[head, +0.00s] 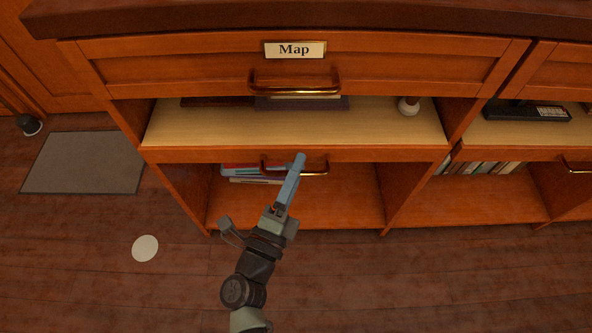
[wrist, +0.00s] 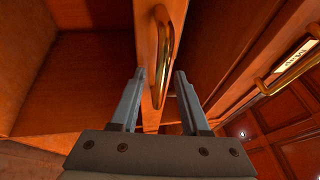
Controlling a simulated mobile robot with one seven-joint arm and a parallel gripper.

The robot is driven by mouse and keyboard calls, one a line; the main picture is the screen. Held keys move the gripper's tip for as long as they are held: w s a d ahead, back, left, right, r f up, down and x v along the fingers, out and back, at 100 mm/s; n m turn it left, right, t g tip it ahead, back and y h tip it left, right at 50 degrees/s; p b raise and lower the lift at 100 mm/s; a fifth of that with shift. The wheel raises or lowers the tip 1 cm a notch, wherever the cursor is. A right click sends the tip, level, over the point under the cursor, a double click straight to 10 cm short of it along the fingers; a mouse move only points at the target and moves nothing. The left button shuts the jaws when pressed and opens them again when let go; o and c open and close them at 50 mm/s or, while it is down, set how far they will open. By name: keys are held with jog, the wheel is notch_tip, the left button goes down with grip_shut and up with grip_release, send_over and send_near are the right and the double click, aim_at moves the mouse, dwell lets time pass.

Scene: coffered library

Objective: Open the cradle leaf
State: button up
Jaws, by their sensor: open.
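The leaf appears to be the pale-topped wooden board (head: 400,153) below the Map drawer, with a brass handle (head: 318,173) on its front edge. No gap shows between that edge and the cabinet frame. My gripper (head: 299,158) is in front of the handle and hides part of it. In the wrist view, my gripper (wrist: 160,76) is open, its two fingers on either side of the lower end of the brass handle (wrist: 171,42) and the board edge (wrist: 147,45). Whether a finger touches the handle cannot be told.
Above is the Map drawer (head: 180,67) with its own brass handle (head: 296,91). Flat dark items (head: 215,102) and a small round-based object (head: 408,107) lie on the pale surface. Books (head: 245,170) sit on the lower shelf. A grey mat (head: 82,163) and pale disc (head: 145,248) lie on open floor.

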grip_shut()
dwell(1.4)
